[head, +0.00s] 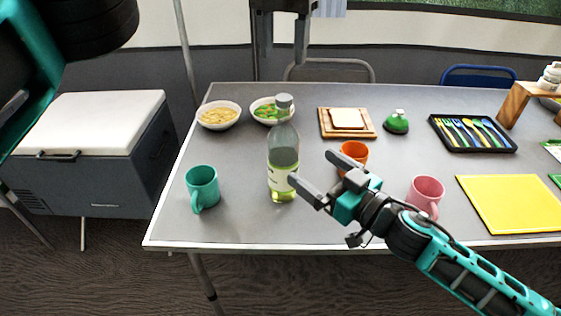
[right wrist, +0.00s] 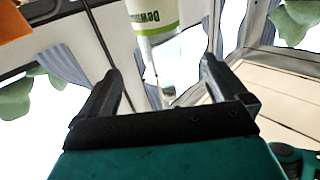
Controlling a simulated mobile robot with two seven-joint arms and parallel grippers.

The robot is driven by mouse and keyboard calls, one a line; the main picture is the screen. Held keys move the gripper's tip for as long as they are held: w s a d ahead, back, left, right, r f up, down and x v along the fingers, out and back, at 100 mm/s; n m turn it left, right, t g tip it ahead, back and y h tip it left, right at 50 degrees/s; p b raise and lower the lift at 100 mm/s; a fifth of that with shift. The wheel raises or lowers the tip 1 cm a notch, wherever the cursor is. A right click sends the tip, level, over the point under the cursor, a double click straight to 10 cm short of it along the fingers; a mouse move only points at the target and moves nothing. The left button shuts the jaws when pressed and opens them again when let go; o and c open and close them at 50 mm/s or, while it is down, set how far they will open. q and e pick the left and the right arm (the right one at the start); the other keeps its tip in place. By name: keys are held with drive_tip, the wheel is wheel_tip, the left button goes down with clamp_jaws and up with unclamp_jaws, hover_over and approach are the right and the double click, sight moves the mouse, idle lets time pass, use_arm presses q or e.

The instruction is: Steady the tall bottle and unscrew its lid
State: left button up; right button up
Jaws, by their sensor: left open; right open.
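The tall clear bottle (head: 284,150) stands upright on the grey table, with a grey lid (head: 284,101), a pale label and green at its base. My left gripper (head: 280,62) points down above the lid, open and apart from it. My right gripper (head: 312,168) is open, just right of the bottle's lower half, with its fingers pointing towards it. In the right wrist view the bottle (right wrist: 152,32) with its green-and-white label shows upside down beyond the open fingers; nothing is between them at the near end.
A teal mug (head: 203,188) stands left of the bottle. An orange mug (head: 353,153) and a pink mug (head: 426,192) are near my right arm. Two food bowls (head: 218,116) sit behind the bottle. A yellow mat (head: 510,204) lies to the right. The table front is clear.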

sight(278, 142)
drive_tip(key=x, duration=1.2)
drive_tip(key=shift+c, duration=0.3)
